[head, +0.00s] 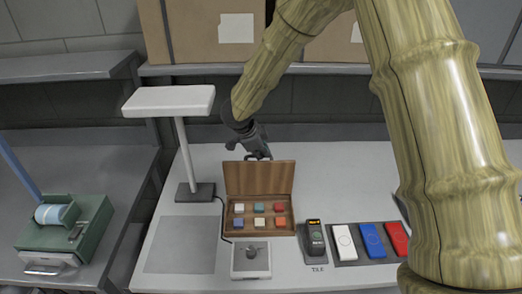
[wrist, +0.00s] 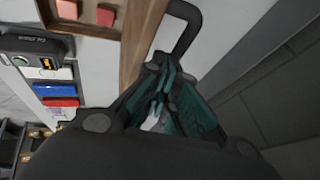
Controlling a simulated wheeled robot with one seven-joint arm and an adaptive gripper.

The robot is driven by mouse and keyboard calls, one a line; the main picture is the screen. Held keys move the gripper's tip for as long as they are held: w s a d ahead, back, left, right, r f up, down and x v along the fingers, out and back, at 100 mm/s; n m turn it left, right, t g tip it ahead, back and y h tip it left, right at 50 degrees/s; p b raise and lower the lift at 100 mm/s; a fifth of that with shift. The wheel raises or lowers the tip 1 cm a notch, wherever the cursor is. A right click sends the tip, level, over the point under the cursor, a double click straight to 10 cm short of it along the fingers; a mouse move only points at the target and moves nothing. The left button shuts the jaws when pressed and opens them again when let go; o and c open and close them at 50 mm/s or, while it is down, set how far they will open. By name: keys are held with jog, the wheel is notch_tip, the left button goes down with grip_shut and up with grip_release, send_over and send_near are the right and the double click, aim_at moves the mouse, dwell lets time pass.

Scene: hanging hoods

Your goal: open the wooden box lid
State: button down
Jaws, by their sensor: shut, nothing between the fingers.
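The wooden box (head: 292,222) sits on the white table. Its lid (head: 260,178) stands raised at the back of the box, so the box is open and several coloured blocks show inside. My gripper (head: 258,154) is at the top edge of the lid, with its fingers shut and empty.
A white lamp (head: 168,101) stands to the left of the box. A small device with a knob (head: 250,258), a dark handheld unit (head: 315,238) and white, blue and red cases (head: 372,240) stand in front and right. A shelf with cartons (head: 205,35) is behind.

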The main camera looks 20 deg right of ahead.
jog(key=shift+w, duration=0.1)
jog(key=w, duration=0.1)
jog(key=w+p, duration=0.1)
jog(key=w+d+p, duration=0.1)
jog(key=w, duration=0.1)
jog(key=shift+d+f, duration=0.1)
jog(key=shift+f, duration=0.15)
dwell(0.4)
jog(key=p+v, duration=0.4)
jog(key=v, duration=0.1)
jog(key=w+p+v, duration=0.1)
jog(key=p+v, duration=0.1)
jog(key=shift+d+r, duration=0.1)
jog(key=shift+r, duration=0.4)
jog(key=shift+v, duration=1.05)
